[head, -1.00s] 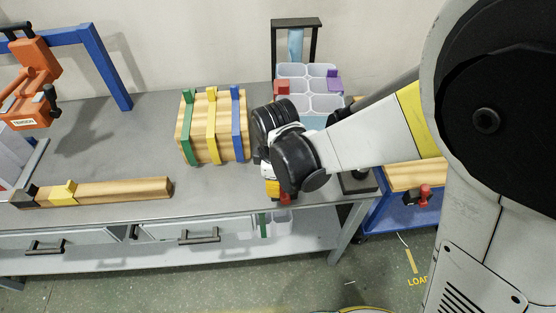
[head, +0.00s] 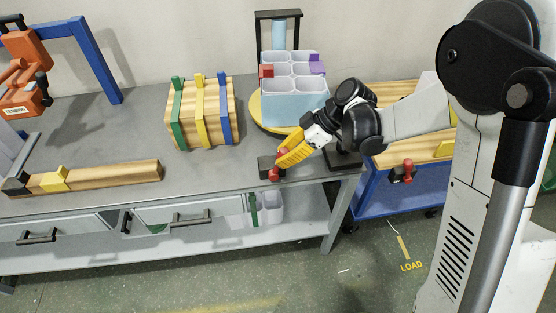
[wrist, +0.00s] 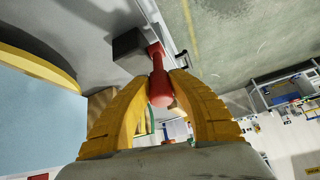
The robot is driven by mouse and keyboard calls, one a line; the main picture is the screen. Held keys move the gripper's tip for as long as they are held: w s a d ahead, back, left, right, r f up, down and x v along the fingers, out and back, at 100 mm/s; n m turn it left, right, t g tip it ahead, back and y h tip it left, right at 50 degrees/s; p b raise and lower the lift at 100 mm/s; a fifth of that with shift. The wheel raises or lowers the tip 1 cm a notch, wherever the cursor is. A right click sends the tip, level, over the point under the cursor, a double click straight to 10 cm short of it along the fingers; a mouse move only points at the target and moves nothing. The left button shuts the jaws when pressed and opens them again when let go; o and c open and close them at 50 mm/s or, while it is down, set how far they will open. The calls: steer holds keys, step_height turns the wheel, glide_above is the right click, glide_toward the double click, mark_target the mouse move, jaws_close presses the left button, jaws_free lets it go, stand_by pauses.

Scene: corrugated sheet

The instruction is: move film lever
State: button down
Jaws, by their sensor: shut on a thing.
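The film lever is a red handle with a rounded knob (head: 281,155) on a small dark block (head: 265,167) at the table's front edge, right of the middle drawer. My gripper (head: 282,160) reaches it from the right with its yellow fingers. In the wrist view the red lever (wrist: 160,88) lies between the two yellow fingertips, and they are shut on it. The dark block (wrist: 129,48) shows just beyond it. The fingers hide part of the lever in the head view.
A blue bin rack (head: 290,108) stands on a yellow turntable (head: 254,116) behind my gripper. A strapped wooden crate (head: 190,130) and a wooden beam (head: 115,175) are to the left. A blue cart (head: 375,205) with another red handle (head: 404,172) stands at the right.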

steer(key=shift+d+f+y+b, duration=0.25)
steer(key=shift+d+y+b, duration=0.05)
steer(key=shift+y, duration=0.1)
steer(key=c, duration=1.2)
jaws_free()
steer(key=shift+o, duration=0.2)
steer(key=v, duration=1.2)
steer(key=shift+w, duration=0.15)
